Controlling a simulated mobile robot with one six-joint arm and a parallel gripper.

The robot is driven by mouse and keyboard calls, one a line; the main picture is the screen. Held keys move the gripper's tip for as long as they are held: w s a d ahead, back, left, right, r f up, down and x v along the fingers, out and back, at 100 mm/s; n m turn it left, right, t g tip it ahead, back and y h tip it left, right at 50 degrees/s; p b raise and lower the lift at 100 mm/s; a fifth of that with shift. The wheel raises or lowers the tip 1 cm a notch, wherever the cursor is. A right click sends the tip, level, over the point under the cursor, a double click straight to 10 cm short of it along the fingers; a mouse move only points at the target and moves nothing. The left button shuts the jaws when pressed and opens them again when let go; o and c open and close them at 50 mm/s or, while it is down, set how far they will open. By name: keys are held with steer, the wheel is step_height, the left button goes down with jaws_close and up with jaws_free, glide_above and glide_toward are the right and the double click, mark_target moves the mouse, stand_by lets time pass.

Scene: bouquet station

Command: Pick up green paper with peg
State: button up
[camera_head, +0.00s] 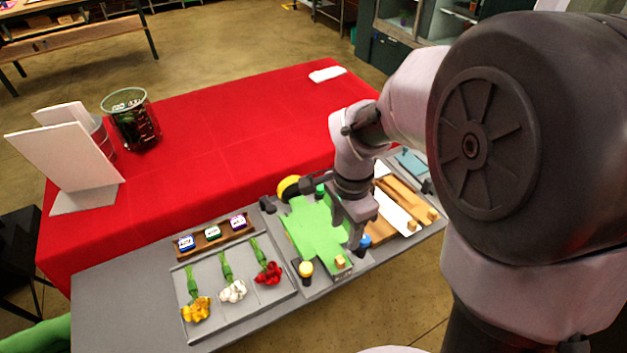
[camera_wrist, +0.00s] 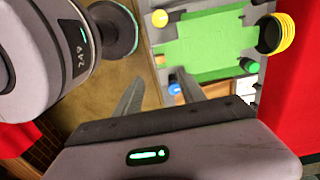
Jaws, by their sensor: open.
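The green paper (camera_head: 312,232) lies flat on the grey station, and it also shows in the wrist view (camera_wrist: 205,45). A small wooden peg (camera_head: 340,262) sits at its near end in the head view. My gripper (camera_head: 356,236) is over the right side of the green paper, pointing down. In the wrist view my gripper (camera_wrist: 159,88) shows two spread fingers with nothing between them. The green paper lies beyond the fingertips there. My arm hides part of the paper's right side in the head view.
White and brown sheets (camera_head: 396,212) with wooden pegs lie right of my gripper. A tray (camera_head: 208,292) holds yellow, white and red flowers. A yellow-black roll (camera_head: 289,187) and small yellow (camera_head: 306,268) and blue (camera_head: 365,241) knobs stand around the green paper. The red table (camera_head: 235,120) is mostly clear.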

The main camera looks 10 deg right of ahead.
mark_target(342, 258)
step_height(342, 258, down, 13)
steer(key=b, duration=0.5)
steer(key=shift+d+r, duration=0.1)
steer(key=shift+w+r, duration=0.1)
steer(key=shift+r, duration=0.05)
jaws_close()
stand_by(0.8)
